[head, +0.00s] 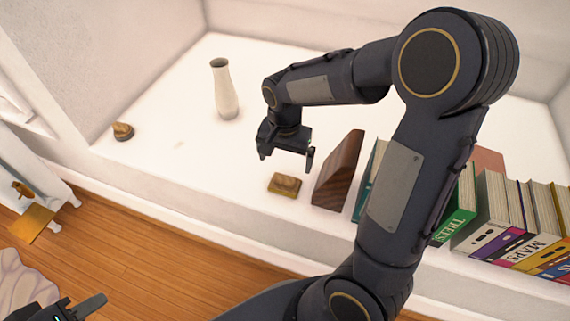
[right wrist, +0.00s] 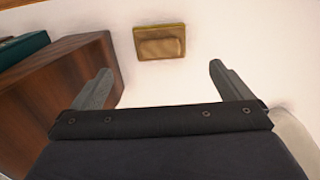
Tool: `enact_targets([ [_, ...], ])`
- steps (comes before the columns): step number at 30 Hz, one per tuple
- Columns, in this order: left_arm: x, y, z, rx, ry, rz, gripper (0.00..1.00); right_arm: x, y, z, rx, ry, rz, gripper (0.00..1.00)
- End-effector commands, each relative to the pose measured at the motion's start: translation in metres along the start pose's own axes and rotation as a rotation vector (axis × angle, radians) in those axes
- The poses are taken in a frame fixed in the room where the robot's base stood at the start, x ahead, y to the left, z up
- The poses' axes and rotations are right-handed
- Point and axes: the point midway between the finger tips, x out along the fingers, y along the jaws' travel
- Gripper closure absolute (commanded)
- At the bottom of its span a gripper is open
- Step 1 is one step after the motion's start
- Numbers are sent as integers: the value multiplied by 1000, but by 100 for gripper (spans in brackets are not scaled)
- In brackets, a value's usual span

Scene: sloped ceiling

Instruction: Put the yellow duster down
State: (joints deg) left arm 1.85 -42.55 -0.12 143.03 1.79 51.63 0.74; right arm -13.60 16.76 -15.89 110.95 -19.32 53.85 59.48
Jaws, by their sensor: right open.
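The yellow duster (head: 285,184), a small yellow-brown block, lies flat on the white ledge. It also shows in the right wrist view (right wrist: 160,42), beyond the fingertips and between their lines. My right gripper (head: 287,157) is open and empty, just behind the duster in the head view and apart from it. Its two spread fingers show in the right wrist view (right wrist: 160,70). My left gripper (head: 78,307) is partly in view at the bottom left edge, far from the duster; whether it is open cannot be told.
A dark wooden wedge (head: 338,172) stands right of the duster, with a row of books (head: 500,215) further right. A white vase (head: 224,90) and a small brown object (head: 123,131) stand to the left. The ledge between them is clear.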

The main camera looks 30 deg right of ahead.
Motion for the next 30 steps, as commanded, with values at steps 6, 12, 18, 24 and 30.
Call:
enact_targets([
  [6,-11,5,-5,0,0,0,64,-30,0,0,0,0,-1,2],
  [12,-11,5,-6,0,0,0,64,-51,16,14,-68,-19,-88,2],
  [18,-11,5,-5,0,0,0,64,-89,60,64,-309,17,-327,2],
  [24,-11,5,-5,0,0,0,64,-102,91,115,-552,163,-490,2],
  [30,-11,5,-5,0,0,0,64,-101,101,139,-677,268,-538,2],
])
